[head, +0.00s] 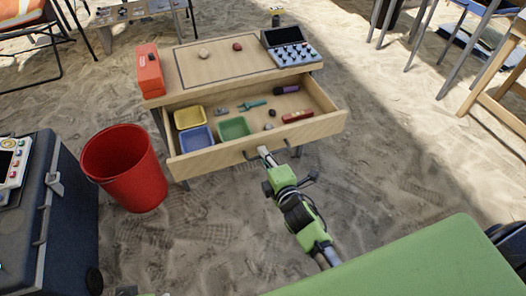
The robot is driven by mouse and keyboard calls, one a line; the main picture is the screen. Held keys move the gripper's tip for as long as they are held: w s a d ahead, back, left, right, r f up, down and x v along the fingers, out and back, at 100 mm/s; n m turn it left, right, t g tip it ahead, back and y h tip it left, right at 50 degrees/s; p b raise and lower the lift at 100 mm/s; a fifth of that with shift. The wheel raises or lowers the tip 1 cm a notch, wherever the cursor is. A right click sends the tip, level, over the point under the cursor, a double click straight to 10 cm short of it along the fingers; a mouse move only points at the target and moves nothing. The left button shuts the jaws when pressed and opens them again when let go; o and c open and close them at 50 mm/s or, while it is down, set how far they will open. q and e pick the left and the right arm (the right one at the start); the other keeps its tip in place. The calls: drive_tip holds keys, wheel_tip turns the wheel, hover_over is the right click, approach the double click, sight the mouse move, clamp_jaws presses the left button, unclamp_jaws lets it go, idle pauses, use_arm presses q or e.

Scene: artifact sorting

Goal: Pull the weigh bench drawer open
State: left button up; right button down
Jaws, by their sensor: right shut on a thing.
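The weigh bench (168,62) is a wooden table on the sand, in the upper middle of the head view. Its drawer (215,162) is pulled out, with its inside in plain view. My right gripper (265,153) is at the dark handle (250,156) on the drawer front and is shut on it. The fingertips are small in the picture. The drawer holds a yellow tray (189,117), a blue tray (196,138), a green tray (233,128) and several small tools and pieces. My left gripper does not show.
A red bucket (125,168) stands left of the drawer, close to its front corner. On the bench top are an orange-red box (149,72), two small lumps and a grey device with knobs (290,52). A dark case (70,215) stands at left. Sand right of the drawer is open.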

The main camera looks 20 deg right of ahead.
drive_tip(key=c, duration=2.5)
unclamp_jaws()
drive_tip(key=v, duration=1.2)
drive_tip(key=shift+a, duration=0.1)
